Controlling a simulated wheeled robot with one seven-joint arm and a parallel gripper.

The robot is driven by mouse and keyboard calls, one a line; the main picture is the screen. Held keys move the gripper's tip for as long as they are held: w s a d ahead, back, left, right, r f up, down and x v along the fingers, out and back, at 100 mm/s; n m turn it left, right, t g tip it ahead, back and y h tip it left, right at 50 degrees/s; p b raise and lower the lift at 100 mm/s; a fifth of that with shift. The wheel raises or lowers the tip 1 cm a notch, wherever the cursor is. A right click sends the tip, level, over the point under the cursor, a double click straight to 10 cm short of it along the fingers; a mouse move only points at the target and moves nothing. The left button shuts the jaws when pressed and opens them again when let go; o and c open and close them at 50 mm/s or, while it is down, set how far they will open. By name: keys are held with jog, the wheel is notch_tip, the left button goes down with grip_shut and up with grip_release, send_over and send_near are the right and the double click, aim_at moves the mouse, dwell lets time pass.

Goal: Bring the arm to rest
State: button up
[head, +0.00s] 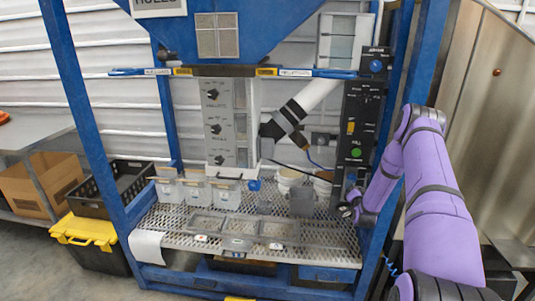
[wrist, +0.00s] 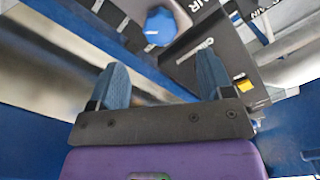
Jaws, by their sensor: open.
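My purple arm reaches in from the right side of the head view, bent at the elbow beside the blue frame's right post. My gripper (head: 349,208) is at the right end of the perforated shelf (head: 170,222), below the black control panel (head: 357,125). In the wrist view, the two blue fingers of my gripper (wrist: 160,78) stand wide apart with nothing between them. A round blue knob (wrist: 160,26) and a black panel with white lettering (wrist: 212,52) show beyond the fingers.
The blue frame (head: 72,85) stands around the shelf, with a post close to my arm. White-grey tubs (head: 227,192), shallow trays (head: 243,224) and a grey cup (head: 302,202) stand on the shelf. A black crate (head: 112,188) and yellow-lidded bin (head: 84,231) are left.

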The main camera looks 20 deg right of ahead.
jog(key=w+a+r+n+g+y, duration=0.1)
jog(key=w+a+r+n+y, duration=0.15)
jog(key=a+r, duration=0.45)
jog(key=w+a+r+n+y, duration=0.15)
jog(key=w+r, duration=0.25)
jog(key=r, duration=0.7)
jog(key=s+a+r+n+g+y, duration=0.15)
jog(key=s+a+r, duration=0.35)
jog(key=a+r, duration=0.55)
jog(key=s+a+r+n+g+y, duration=0.1)
jog(key=s+a+r+n+g, duration=0.2)
jog(key=s+a+r, duration=0.55)
jog(key=s+a+r+n+g+y, duration=0.1)
jog(key=s+a, duration=0.4)
jog(key=s, duration=0.5)
jog(key=s+a+r+n+g, duration=0.2)
jog(key=s+a+r, duration=0.2)
jog(key=s, duration=0.7)
jog(key=s+a+r+n+g+y, duration=0.1)
jog(key=s+a+r, duration=0.2)
jog(key=s+a, duration=0.3)
jog(key=s, duration=0.4)
jog(key=shift+s+a+r+n+g+y, duration=0.15)
jog(key=shift+s+a+n+g+y, duration=0.1)
jog(key=shift+a+n+g+y, duration=0.1)
